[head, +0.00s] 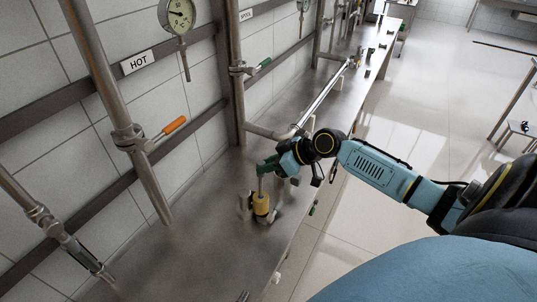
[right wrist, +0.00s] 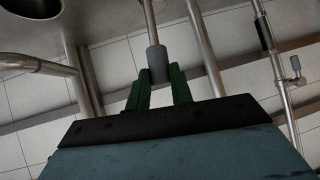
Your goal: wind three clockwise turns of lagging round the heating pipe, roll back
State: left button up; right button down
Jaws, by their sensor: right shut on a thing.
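My right gripper (head: 268,165) has green fingers and is above the steel bench. In the right wrist view it is shut on a grey sleeve (right wrist: 157,62) on a thin metal rod. In the head view a thin rod runs down from the fingers to a yellow cylinder (head: 261,204) among metal prongs; I cannot tell whether they touch. A steel pipe (head: 105,80) with an orange-handled valve stands by the HOT label (head: 138,61). I cannot make out any lagging or its roll for certain. My left gripper is not in view.
The steel bench (head: 205,250) runs along the tiled wall, mostly bare in front. A second pipe (head: 231,70) carries a green-handled valve. A dial gauge (head: 178,14) hangs above. Small items lie at the bench's far end. Open floor (head: 430,110) lies to the right.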

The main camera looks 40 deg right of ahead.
jog(key=shift+a, duration=0.1)
jog(key=a+p, duration=0.2)
jog(key=a, duration=0.1)
jog(key=shift+s+a, duration=0.15)
jog(key=shift+s, duration=0.25)
